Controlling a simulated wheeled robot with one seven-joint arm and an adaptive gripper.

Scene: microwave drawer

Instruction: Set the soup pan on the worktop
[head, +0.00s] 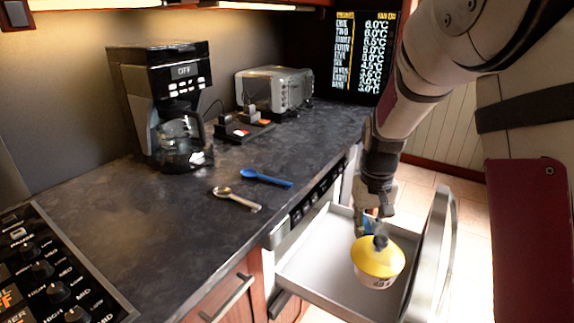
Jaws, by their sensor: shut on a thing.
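The soup pan (379,262) has a yellow lid with a dark knob and a pale body. It is upright within the open microwave drawer (325,262); I cannot tell whether it touches the drawer floor. My gripper (371,230) reaches down from above to the pan's far side and is shut on it. The fingertips are small and partly hidden, so the exact part gripped is unclear. The dark stone worktop (150,235) runs along the left, higher than the drawer.
A blue spoon (266,178) and a metal spoon (237,199) lie on the worktop. A coffee maker (170,95), a toaster (275,88) and a dark stand (243,127) stand farther back. The worktop's front middle is clear.

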